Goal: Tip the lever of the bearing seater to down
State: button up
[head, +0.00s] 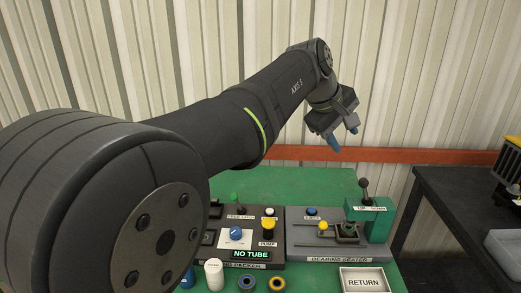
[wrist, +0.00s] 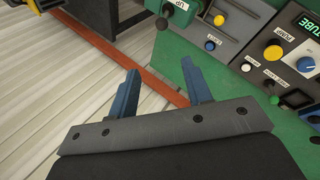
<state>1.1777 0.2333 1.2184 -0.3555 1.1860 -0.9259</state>
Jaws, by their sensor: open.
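The bearing seater (head: 312,246) is a grey box at the right of the green bench in the head view, with a green upright block on its right. Its lever (head: 365,188) has a dark ball knob and stands roughly upright at the block, above a label reading "UP" on its left. In the wrist view the lever (wrist: 162,23) shows at the top, beside the green block. My gripper (head: 343,138) hangs above and behind the bench, apart from the lever. In the wrist view my gripper (wrist: 160,66) has its two blue fingers spread, with nothing between them.
The packer panel (head: 265,264), with a blue knob and a "NO TUBE" display, stands left of the seater. A "RETURN" tray (head: 363,281) lies in front. A dark table (head: 455,190) stands at right. An orange rail (head: 400,156) runs along the wall behind.

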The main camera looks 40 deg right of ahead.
jog(key=shift+w+f, duration=0.1)
jog(key=shift+f, duration=0.15)
jog(key=c, duration=0.7)
jog(key=w+f+m, duration=0.1)
jog(key=f+m, duration=0.1)
jog(key=m, duration=0.1)
jog(key=w+f+m, duration=0.2)
jog(key=f+m, duration=0.1)
jog(key=w+f+m+g, duration=0.1)
jog(key=w+f+m, duration=0.1)
jog(key=f+m, duration=0.1)
jog(key=shift+f+m+h, duration=0.2)
jog(key=shift+m+h, duration=0.2)
grip_shut()
send_near(365, 190)
jog(key=shift+w+d+f, duration=0.95)
jog(key=shift+d+f, duration=0.5)
jog(key=shift+f, duration=0.7)
jog(key=shift+r+m, duration=0.1)
jog(key=shift+m, duration=0.2)
